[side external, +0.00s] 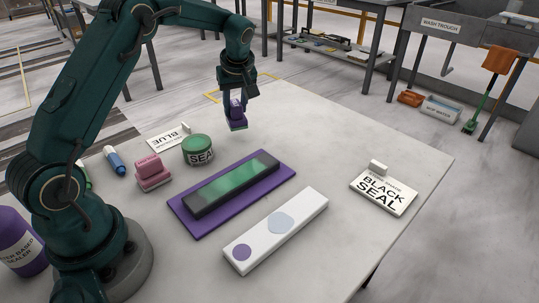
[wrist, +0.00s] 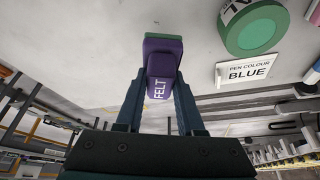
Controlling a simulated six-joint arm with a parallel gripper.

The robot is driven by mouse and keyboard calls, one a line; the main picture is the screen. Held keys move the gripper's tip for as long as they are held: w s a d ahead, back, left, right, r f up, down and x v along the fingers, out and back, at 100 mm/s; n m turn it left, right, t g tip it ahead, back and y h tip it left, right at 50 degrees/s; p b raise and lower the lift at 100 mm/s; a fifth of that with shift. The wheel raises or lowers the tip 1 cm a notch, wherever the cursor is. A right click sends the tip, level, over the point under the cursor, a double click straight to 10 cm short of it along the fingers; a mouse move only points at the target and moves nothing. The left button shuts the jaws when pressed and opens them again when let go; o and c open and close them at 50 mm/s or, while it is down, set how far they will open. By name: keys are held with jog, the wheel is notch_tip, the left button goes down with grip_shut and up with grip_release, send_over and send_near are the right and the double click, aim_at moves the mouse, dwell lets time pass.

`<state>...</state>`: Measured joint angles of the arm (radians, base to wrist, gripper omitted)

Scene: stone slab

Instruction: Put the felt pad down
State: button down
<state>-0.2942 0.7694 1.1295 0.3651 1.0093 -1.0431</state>
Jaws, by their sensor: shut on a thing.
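The felt pad (wrist: 162,62) is a purple block marked FELT with a green layer on its far face. My gripper (wrist: 160,90) is shut on it, with a dark finger on each side in the wrist view. In the side view my gripper (side external: 236,100) holds the felt pad (side external: 237,123) above the far part of the slab (side external: 330,150). The pad appears clear of the surface, though the exact height is hard to tell.
A green SEAL tin (side external: 198,151), a BLUE card (side external: 168,138) and a pink block (side external: 153,174) stand left of centre. A dark green-topped bar lies on a purple mat (side external: 285,179). A white strip (side external: 305,208) and a BLACK SEAL card (side external: 384,192) lie right.

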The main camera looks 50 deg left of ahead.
aim_at(238, 120)
jog(key=shift+w+d+f, duration=0.1)
jog(key=shift+f, duration=2)
jog(key=shift+f, duration=0.1)
jog(key=c, duration=0.5)
grip_release()
jog(key=v, duration=1.2)
jog(key=s+d+r+m+t+h, duration=0.2)
jog(key=s+d+r+m, duration=0.4)
jog(key=s+d, duration=0.25)
jog(key=shift+s+d+f+m+t+h, duration=0.35)
jog(key=shift+s+d+f+m, duration=0.55)
jog(key=shift+s, duration=1.25)
jog(key=shift+s+d+f+m+t+h, duration=0.35)
jog(key=shift+s+d+m, duration=0.65)
jog(key=shift+s+m, duration=0.9)
jog(key=shift+s+d+f+m+t+h, duration=0.3)
jog(key=shift+s+d+f+m, duration=0.6)
jog(key=shift+s, duration=1.5)
